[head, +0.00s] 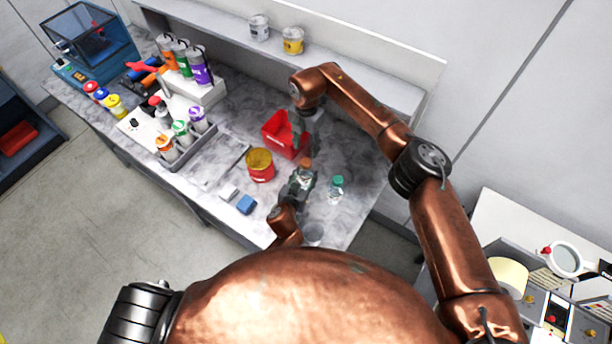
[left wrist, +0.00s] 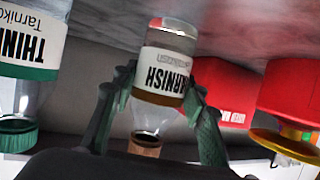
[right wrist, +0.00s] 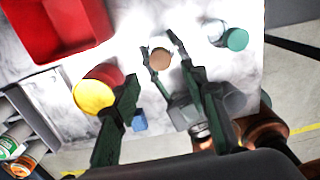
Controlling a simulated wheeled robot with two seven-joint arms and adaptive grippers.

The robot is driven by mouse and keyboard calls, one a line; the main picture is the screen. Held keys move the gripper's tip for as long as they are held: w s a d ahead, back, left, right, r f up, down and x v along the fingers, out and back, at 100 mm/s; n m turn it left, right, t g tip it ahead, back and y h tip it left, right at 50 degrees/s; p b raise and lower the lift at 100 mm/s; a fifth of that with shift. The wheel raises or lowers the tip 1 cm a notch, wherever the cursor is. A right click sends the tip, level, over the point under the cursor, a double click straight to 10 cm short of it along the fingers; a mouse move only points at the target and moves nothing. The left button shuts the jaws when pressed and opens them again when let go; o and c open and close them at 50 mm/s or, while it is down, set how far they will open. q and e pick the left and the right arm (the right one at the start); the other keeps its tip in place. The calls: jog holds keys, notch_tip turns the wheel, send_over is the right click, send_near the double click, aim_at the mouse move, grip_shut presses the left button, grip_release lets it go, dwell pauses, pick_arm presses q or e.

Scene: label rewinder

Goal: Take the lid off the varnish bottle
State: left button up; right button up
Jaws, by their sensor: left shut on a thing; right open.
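The varnish bottle (left wrist: 165,75) is clear, with a white label and a copper-brown lid (left wrist: 145,146) on it. My left gripper (head: 300,180) is shut on the bottle's sides. In the left wrist view the picture is upside down and the lid is at the bottom. The lid also shows in the head view (head: 305,162) and between the left fingers in the right wrist view (right wrist: 161,58). My right gripper (right wrist: 171,84) is open and empty, close by and pointing down toward the lid. I cannot tell the exact gap between them.
A thinner bottle with a teal lid (head: 336,188) stands just right of the varnish. A red bin (head: 276,135) is behind, and a red-and-yellow tin (head: 260,165) is to the left.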

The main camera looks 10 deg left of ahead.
jog(key=s+a+r+m+y, duration=0.1)
jog(key=a+r+y, duration=0.2)
jog(key=a, duration=0.4)
jog(key=a+r+m+y, duration=0.1)
jog(key=a+r+y, duration=0.25)
jog(key=a, duration=0.45)
jog(key=w+a+r+m+t+y, duration=0.1)
jog(key=a+r+m+y, duration=0.45)
jog(key=a+r, duration=0.5)
jog(key=w+d+r+m+t+y, duration=0.2)
jog(key=w+r+m+t, duration=0.3)
jog(key=w+r+m, duration=0.3)
jog(key=w+d+r+m+t+y, duration=0.25)
jog(key=w+r+m+t, duration=0.35)
jog(key=r+m, duration=0.3)
jog(key=w+d+f+m+t+h, duration=0.3)
jog(key=w+d+f+m+h, duration=0.3)
jog(key=w+d+m+h, duration=0.6)
jog(key=m+g+h, duration=0.5)
jog(key=m+g, duration=0.8)
jog(key=g, duration=0.2)
send_over(306, 162)
jog(key=shift+y, duration=0.25)
notch_tip(306, 162, down, 28)
jog(key=shift+w+a+f, duration=0.1)
jog(key=shift+f, duration=0.2)
notch_tip(306, 162, down, 7)
jog(key=shift+f, duration=0.2)
